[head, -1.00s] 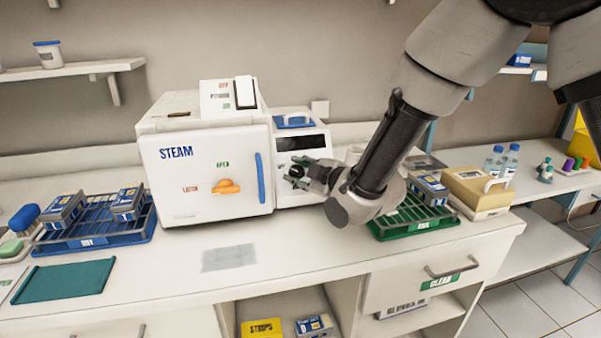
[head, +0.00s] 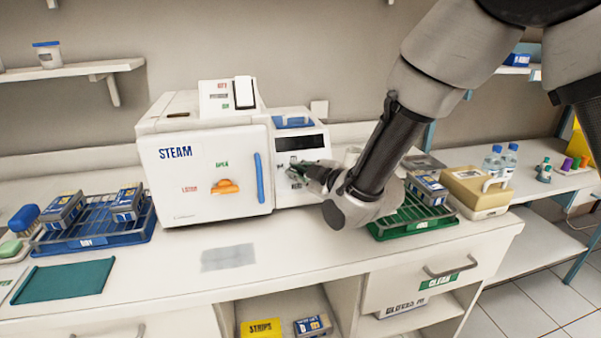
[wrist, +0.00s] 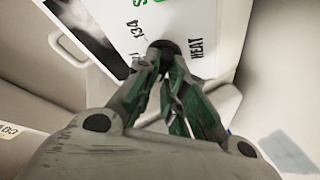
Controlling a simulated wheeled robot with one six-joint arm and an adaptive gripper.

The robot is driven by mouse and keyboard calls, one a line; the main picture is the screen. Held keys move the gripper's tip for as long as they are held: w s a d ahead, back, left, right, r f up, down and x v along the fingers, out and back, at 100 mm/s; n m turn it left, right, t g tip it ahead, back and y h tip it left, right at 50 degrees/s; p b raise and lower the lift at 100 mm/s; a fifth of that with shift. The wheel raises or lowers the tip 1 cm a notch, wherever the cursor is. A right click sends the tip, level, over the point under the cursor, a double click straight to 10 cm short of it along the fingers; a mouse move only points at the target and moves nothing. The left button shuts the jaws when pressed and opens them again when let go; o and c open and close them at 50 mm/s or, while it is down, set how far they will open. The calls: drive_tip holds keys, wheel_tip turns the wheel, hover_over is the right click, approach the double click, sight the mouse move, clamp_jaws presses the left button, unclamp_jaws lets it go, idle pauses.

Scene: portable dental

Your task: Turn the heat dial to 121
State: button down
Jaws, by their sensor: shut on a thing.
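The white steam sterilizer (head: 205,170) stands on the counter, with its control panel (head: 299,142) on the right side. The heat dial (wrist: 165,46) is a dark round knob beside the word HEAT in the wrist view. My gripper (wrist: 167,58) is shut on the dial, its green-padded fingers on either side of it. In the head view my gripper (head: 303,172) reaches the panel from the right and covers the dial. A printed 134 shows near the dial; another number is mostly hidden by a finger. I cannot tell which mark the dial points to.
A blue rack with boxes (head: 148,222) stands left of the sterilizer. A green rack (head: 388,232) stands right, below my arm, with a beige device (head: 470,206) beyond it. The counter front (head: 300,255) is mostly clear.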

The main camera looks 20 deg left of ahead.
drive_tip(key=m+t, duration=0.1)
drive_tip(key=m, duration=0.1)
drive_tip(key=m+t, duration=0.1)
drive_tip(key=m, duration=0.1)
drive_tip(key=m+t, duration=0.1)
drive_tip(key=m, duration=0.1)
drive_tip(key=shift+a+r+m+h, duration=0.1)
drive_tip(key=shift+a+m+h, duration=0.2)
drive_tip(key=shift+m, duration=0.1)
drive_tip(key=m+t+h, duration=0.1)
drive_tip(key=m, duration=0.2)
drive_tip(key=m+t+h, duration=0.1)
drive_tip(key=m, duration=0.3)
drive_tip(key=shift+t, duration=0.4)
drive_tip(key=shift+r, duration=0.15)
drive_tip(key=c, duration=1.5)
unclamp_jaws()
drive_tip(key=shift+d+f, duration=0.15)
drive_tip(key=shift+f, duration=0.15)
drive_tip(key=shift+s+d, duration=0.15)
drive_tip(key=shift+s, duration=0.25)
drive_tip(key=v, duration=1.1)
drive_tip(key=shift+r, duration=0.2)
